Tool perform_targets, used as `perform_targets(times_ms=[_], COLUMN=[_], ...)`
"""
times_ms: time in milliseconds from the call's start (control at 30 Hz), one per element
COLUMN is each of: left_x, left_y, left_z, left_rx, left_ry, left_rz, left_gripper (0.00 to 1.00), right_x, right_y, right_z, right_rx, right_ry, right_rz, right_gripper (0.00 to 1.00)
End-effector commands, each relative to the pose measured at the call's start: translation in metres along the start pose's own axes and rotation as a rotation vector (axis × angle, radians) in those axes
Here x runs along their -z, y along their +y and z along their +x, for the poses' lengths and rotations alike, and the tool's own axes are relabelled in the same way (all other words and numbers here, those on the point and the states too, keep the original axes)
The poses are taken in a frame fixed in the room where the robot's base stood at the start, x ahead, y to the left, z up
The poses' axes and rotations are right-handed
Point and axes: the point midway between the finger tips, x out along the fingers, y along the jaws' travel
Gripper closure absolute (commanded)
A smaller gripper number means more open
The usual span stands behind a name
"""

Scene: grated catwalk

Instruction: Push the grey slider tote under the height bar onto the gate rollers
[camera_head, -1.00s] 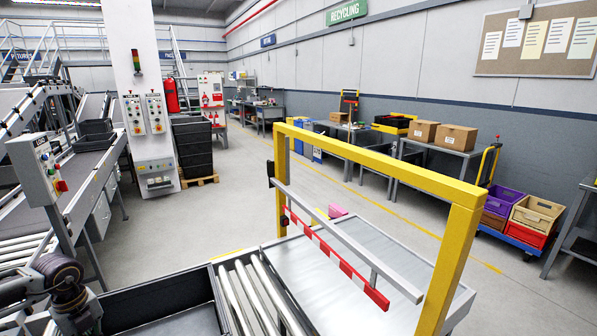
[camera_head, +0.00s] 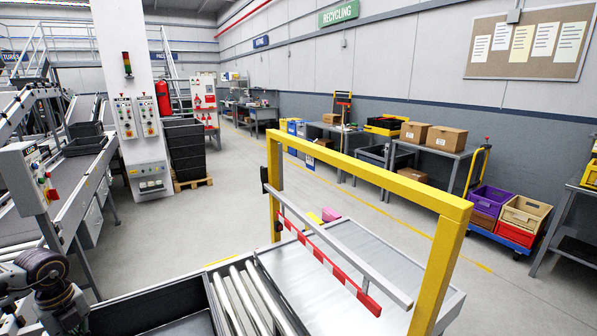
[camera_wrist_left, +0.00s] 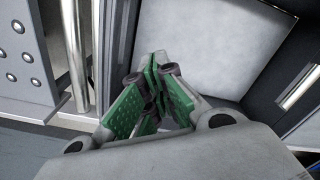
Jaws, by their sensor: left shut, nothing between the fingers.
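The grey slider tote (camera_head: 110,314) is dark-walled and cut off by the bottom edge of the head view, left of the pale gate rollers (camera_head: 238,292). The red-and-white striped height bar (camera_head: 318,252) hangs within the yellow frame (camera_head: 384,175), above the rollers and a flat metal surface. My left arm enters at lower left in the head view, but its gripper is out of that frame. In the left wrist view my left gripper (camera_wrist_left: 157,68) is shut and empty, with green finger pads, over a light panel between dark walls. Contact with the tote cannot be told. My right gripper is not in view.
A conveyor (camera_head: 75,175) with a control box (camera_head: 28,178) stands at left. A white column (camera_head: 130,60) and black stacked crates (camera_head: 186,150) stand behind. Several coloured crates sit on a blue cart (camera_head: 500,230) at right. Open floor lies between.

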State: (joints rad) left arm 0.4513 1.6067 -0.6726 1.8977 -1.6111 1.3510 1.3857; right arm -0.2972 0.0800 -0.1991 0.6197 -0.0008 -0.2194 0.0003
Motion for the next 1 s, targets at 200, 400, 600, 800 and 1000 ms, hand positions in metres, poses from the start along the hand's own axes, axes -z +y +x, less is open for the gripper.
perform_targets(times_ms=[200, 400, 600, 800, 1000], left_x=[0.0, 0.0, 0.0, 0.0, 0.0], left_y=[0.0, 0.0, 0.0, 0.0, 0.0], left_z=[-0.015, -0.024, -0.025, -0.024, -0.024], left_rx=[0.0, 0.0, 0.0, 0.0, 0.0], left_ry=[-0.001, 0.0, 0.0, 0.0, 0.0], left_rz=[0.001, 0.001, 0.001, 0.0, 0.0], left_gripper=[1.0, 1.0, 1.0, 1.0, 1.0], right_x=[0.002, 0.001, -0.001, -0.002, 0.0], right_y=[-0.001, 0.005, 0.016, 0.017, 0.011], right_z=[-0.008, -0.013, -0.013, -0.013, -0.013], right_rx=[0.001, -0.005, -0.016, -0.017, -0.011], right_ry=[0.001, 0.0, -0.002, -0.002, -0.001], right_rz=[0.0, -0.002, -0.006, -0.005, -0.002], right_gripper=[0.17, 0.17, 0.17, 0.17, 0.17])
